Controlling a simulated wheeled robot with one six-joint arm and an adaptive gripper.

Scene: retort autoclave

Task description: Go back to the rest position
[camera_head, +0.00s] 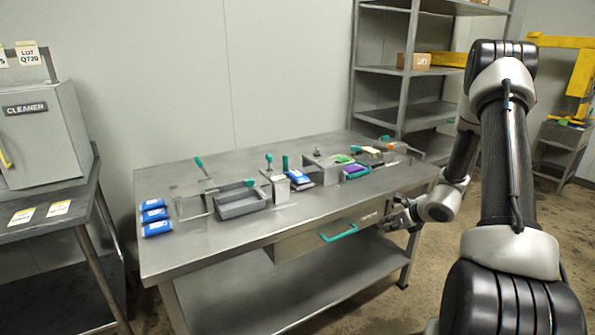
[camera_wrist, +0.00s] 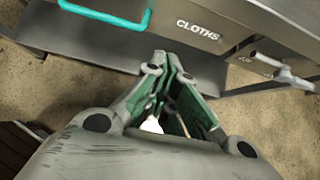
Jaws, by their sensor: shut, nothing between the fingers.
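My gripper (camera_head: 400,214) is in front of the steel table's front edge, by the right end of the drawer. In the wrist view my gripper (camera_wrist: 167,60) has its fingertips together with nothing between them. It is just below the label "CLOTHS" on the drawer front (camera_wrist: 235,22). The drawer has a teal handle (camera_head: 338,232), which also shows at the top left of the wrist view (camera_wrist: 105,17). I cannot tell whether the drawer is fully closed. My gripper is apart from the handle.
The steel table (camera_head: 165,262) carries several blue packs (camera_head: 154,216), a grey tray (camera_head: 242,204) and small fixtures. A cleaner cabinet (camera_head: 42,130) stands at left on a side table (camera_head: 70,222). A shelf rack (camera_head: 385,95) is behind right. Floor in front of the table is clear.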

